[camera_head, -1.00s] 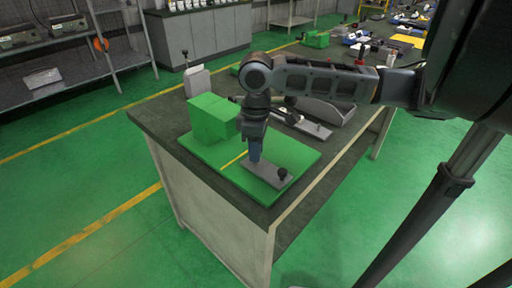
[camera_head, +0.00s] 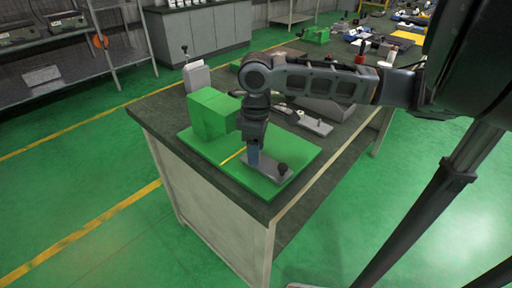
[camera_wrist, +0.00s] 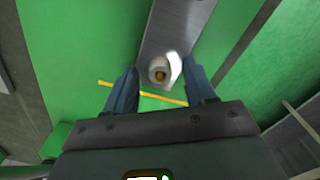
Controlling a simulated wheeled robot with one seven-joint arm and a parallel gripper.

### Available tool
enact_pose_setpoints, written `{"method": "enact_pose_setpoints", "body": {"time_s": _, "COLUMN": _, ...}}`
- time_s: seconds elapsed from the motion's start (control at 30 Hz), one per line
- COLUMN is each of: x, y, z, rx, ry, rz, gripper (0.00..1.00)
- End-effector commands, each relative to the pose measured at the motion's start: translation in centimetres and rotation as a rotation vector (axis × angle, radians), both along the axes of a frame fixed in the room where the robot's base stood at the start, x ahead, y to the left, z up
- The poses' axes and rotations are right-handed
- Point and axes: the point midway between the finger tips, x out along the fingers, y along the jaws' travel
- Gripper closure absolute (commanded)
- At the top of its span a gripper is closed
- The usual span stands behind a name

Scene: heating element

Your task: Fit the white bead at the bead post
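The white bead (camera_wrist: 172,66) is in the wrist view at the end of the grey metal strip (camera_wrist: 178,28). A round part with a brownish centre (camera_wrist: 159,74), which looks like the bead post, shows at its lower left. I cannot tell whether the bead is around the post or beside it. My gripper (camera_wrist: 162,92) is open, with its blue fingers apart on either side and gaps to the bead. In the head view my gripper (camera_head: 254,158) points down at the strip's near left end and hides the bead and post.
The strip lies on a green board (camera_head: 225,163) with a yellow line. A green block (camera_head: 212,114) stands left of my gripper. A black knob (camera_head: 283,168) is on the strip's right end. Grey fixtures (camera_head: 315,124) stand behind on the dark table (camera_head: 155,112).

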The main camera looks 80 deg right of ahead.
Motion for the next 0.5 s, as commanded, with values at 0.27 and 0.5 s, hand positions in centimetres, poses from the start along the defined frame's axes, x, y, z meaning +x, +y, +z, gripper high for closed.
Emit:
{"method": "enact_pose_setpoints", "body": {"time_s": 0.27, "x": 0.0, "y": 0.0, "z": 0.3, "rx": -0.001, "ry": 0.000, "rz": 0.000, "gripper": 0.45}}
{"method": "enact_pose_setpoints", "body": {"time_s": 0.5, "x": 0.0, "y": -0.1, "z": 3.4, "rx": -0.002, "ry": -0.002, "rz": 0.000, "gripper": 0.45}}
